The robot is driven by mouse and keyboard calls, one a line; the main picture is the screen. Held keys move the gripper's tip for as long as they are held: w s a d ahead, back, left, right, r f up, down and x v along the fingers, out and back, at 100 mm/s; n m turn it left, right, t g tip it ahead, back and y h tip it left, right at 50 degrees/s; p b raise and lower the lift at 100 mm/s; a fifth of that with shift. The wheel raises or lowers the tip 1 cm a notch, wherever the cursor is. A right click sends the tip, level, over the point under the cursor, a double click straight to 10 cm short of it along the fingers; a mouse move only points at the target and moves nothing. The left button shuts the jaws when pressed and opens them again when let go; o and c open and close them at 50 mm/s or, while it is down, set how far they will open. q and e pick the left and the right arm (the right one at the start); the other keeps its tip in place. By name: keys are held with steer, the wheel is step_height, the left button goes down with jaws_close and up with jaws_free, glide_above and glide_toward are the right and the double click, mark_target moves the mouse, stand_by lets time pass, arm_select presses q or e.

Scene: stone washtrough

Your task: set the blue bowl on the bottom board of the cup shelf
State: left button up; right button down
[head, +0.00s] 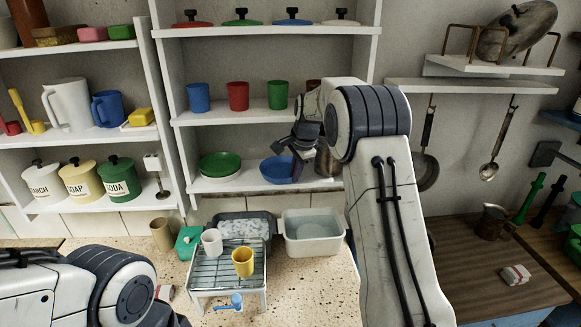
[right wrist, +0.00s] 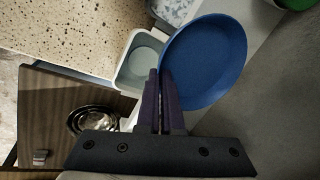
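The blue bowl (head: 279,170) is at the bottom board (head: 232,186) of the cup shelf, right of a green bowl. It looks level; I cannot tell whether it rests on the board or hangs just above. My right gripper (head: 298,160) is at the bowl's right side. In the right wrist view the fingers (right wrist: 158,78) are close together at the rim of the blue bowl (right wrist: 207,60), apparently pinching it. My left gripper is out of view; only part of my left arm shows.
A brown pot (head: 327,162) is close on the right. Cups, including a red cup (head: 238,96), stand on the board above. A grey basin (head: 312,232) is below.

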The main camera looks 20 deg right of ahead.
mark_target(287, 174)
steer(key=w+p, duration=0.2)
steer(key=w, duration=0.1)
steer(key=shift+w+a+r, duration=0.1)
steer(key=shift+w+a, duration=0.1)
steer(key=shift+w, duration=0.1)
steer(key=shift+s+f+p, duration=0.2)
steer(key=shift+f+p, duration=0.15)
steer(key=shift+f, duration=0.55)
steer(key=c, duration=1.5)
jaws_free()
steer(key=shift+f, duration=0.15)
steer(key=o, duration=0.4)
steer(key=shift+o, duration=0.2)
